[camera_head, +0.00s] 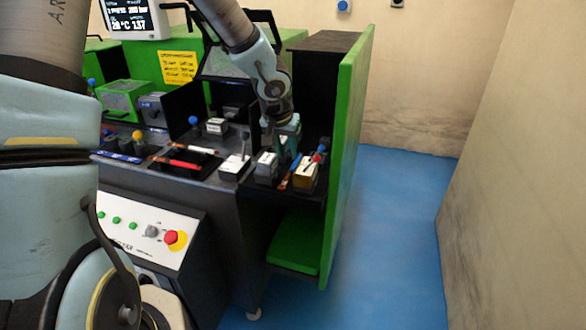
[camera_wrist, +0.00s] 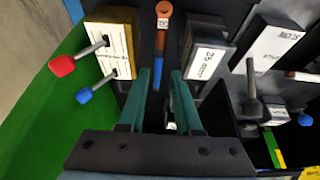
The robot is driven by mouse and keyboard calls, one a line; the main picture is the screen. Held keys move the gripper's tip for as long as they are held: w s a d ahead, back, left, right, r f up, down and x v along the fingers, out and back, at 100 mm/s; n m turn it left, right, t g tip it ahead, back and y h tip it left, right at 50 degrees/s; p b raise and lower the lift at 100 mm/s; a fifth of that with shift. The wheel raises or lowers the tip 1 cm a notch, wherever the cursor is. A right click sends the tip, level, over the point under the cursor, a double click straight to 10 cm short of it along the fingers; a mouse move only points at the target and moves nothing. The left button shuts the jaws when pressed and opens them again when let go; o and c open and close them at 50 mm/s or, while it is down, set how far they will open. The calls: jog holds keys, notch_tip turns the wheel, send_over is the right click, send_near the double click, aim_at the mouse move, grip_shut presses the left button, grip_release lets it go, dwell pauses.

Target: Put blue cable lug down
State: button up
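The blue cable lug (camera_wrist: 162,30), a copper-orange piece with a blue sleeve, lies on the dark surface in the wrist view. Its blue end runs down between my gripper's fingertips (camera_wrist: 161,72). The green fingers stand apart, with a visible gap to the right of the sleeve, so my gripper looks open around the lug's end. In the head view the lug (camera_head: 290,173) lies on the dark shelf between two blocks, and my gripper (camera_head: 289,148) is just behind it, its tips partly hidden.
A gold block (camera_wrist: 117,16) with red-knobbed and blue-knobbed pins stands left of the lug. A dark block labelled 35 mm² (camera_wrist: 205,52) stands close on the right. A green panel (camera_head: 348,140) bounds the shelf's right side.

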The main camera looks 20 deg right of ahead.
aim_at(291, 168)
jog(key=shift+x, duration=3.35)
jog(key=shift+w+d, duration=0.1)
jog(key=shift+d, duration=0.05)
jog(key=shift+c, duration=0.2)
grip_shut()
jog(key=shift+r, duration=0.1)
